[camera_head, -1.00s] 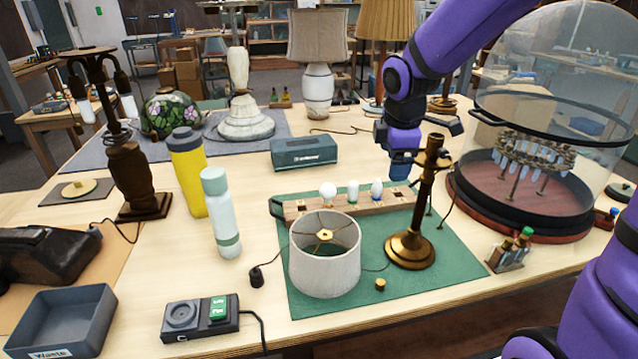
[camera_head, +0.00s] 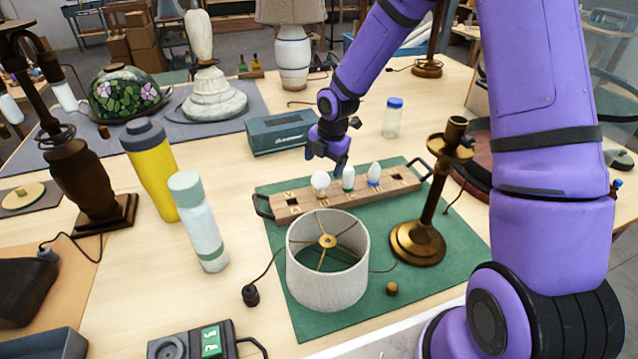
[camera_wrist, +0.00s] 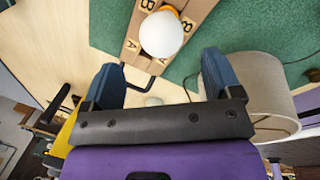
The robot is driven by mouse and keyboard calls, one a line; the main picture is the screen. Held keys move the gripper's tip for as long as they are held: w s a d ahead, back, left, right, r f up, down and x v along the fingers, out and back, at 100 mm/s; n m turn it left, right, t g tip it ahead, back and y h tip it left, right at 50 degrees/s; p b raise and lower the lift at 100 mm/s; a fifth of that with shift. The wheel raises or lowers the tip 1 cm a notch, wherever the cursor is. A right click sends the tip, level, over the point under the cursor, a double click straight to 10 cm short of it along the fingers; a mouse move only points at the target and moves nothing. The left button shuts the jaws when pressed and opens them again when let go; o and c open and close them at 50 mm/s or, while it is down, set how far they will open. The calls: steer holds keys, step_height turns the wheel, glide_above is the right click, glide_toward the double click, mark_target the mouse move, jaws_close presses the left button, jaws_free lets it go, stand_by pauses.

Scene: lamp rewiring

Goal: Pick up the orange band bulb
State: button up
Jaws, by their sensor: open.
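My gripper (camera_head: 328,160) is open and empty, pointing down just above and behind this bulb. In the wrist view the bulb lies ahead of the gap between my two blue fingers (camera_wrist: 162,72), and neither finger appears to touch it.
A green band bulb (camera_head: 348,178) and a blue band bulb (camera_head: 374,174) stand close by on the right. A lampshade (camera_head: 328,280) sits in front of the rack, and a brass lamp stand (camera_head: 418,242) stands at its right. A grey-teal box (camera_head: 282,132) is behind.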

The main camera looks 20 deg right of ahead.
mark_target(322, 174)
steer(key=shift+w+a+f, duration=0.1)
steer(key=shift+w+f, duration=0.1)
steer(key=shift+f, duration=1.05)
steer(key=shift+w+a+f, duration=0.1)
steer(key=shift+w+f, duration=0.05)
steer(key=shift+f, duration=1.05)
steer(key=shift+w+a+f, duration=0.1)
steer(key=shift+w+f, duration=0.1)
steer(key=shift+f, duration=1.05)
steer(key=c, duration=1)
